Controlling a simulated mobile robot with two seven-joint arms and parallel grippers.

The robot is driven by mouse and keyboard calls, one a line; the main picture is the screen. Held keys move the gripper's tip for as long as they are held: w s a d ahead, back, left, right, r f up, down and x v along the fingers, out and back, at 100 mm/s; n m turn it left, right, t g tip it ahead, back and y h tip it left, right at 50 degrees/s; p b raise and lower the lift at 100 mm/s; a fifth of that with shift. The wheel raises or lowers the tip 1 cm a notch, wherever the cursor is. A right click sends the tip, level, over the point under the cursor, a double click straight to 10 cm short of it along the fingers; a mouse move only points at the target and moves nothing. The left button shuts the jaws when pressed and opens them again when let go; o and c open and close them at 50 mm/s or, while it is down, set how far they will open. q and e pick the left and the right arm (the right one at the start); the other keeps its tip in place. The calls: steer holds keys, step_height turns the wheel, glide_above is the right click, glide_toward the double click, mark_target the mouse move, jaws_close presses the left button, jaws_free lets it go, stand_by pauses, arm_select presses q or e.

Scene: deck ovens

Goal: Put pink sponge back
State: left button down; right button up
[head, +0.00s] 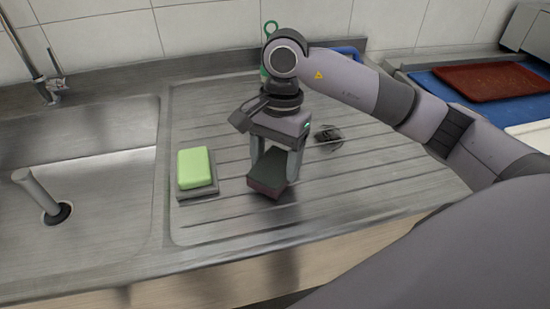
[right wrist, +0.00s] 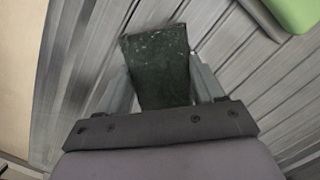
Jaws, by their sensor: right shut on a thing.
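My right gripper (head: 274,165) points down over the ribbed steel drainboard (head: 340,195). It is shut on a block-shaped sponge (head: 265,187) with a dark top face and a dull dark-pink side. In the right wrist view the sponge (right wrist: 160,65) shows only its dark green, speckled top face between the two fingers. The sponge is low over the drainboard; I cannot tell whether it touches it. My left gripper is not in view.
A light green sponge (head: 195,167) lies on a grey pad or holder (head: 198,193) left of my gripper. A sink basin (head: 75,170) with an upright pipe (head: 38,190) is further left. A small wire-like item (head: 328,135) is right of the gripper. A red tray (head: 490,80) lies at the far right.

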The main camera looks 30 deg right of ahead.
mark_target(280, 159)
steer(key=shift+f, duration=0.15)
steer(key=shift+f, duration=0.15)
steer(key=o, duration=1)
step_height(280, 159, up, 12)
steer(key=d, duration=0.1)
steer(key=shift+w+d, duration=0.3)
steer(key=shift+w, duration=0.15)
